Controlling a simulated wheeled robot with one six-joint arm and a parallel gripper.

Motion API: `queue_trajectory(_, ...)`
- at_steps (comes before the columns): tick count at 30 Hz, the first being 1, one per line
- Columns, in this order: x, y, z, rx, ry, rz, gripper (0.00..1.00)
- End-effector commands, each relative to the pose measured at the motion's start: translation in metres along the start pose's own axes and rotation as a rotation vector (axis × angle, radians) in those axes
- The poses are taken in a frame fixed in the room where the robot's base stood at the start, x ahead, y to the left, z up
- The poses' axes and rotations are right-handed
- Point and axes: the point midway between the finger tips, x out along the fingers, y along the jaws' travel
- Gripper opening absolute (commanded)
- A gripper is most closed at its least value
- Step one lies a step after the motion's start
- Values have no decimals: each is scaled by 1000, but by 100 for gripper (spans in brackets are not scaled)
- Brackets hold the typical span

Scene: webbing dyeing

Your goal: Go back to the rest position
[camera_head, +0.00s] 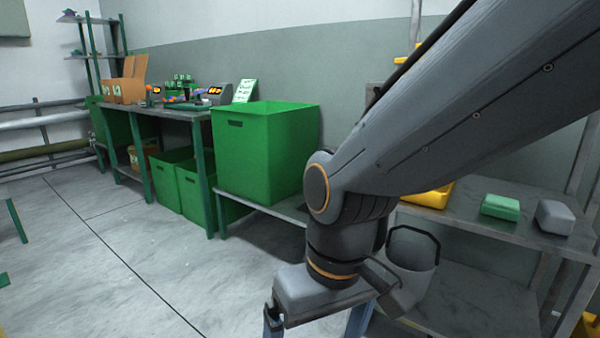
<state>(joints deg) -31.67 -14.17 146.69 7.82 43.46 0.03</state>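My gripper (318,322) hangs at the bottom centre of the head view, at the end of my grey arm. Its two blue-grey fingers show at the lower edge, set well apart, so it looks open. The fingertips are cut off by the picture's edge. I see nothing between the visible parts of the fingers. The arm reaches in from the upper right and bends down at the wrist.
A large green bin (262,155) stands on a low bench left of the arm. A worktable (172,113) with a cardboard box (122,90) is farther left. A shelf (470,215) at right holds a green block (501,207) and a grey block (555,217). The left floor is mostly clear.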

Motion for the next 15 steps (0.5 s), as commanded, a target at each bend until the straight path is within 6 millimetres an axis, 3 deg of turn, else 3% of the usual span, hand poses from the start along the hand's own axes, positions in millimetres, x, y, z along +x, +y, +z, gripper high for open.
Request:
queue_trajectory(1,-19,4,2,22,-1,6,92)
queue_trajectory(15,-110,51,16,197,-11,55,92)
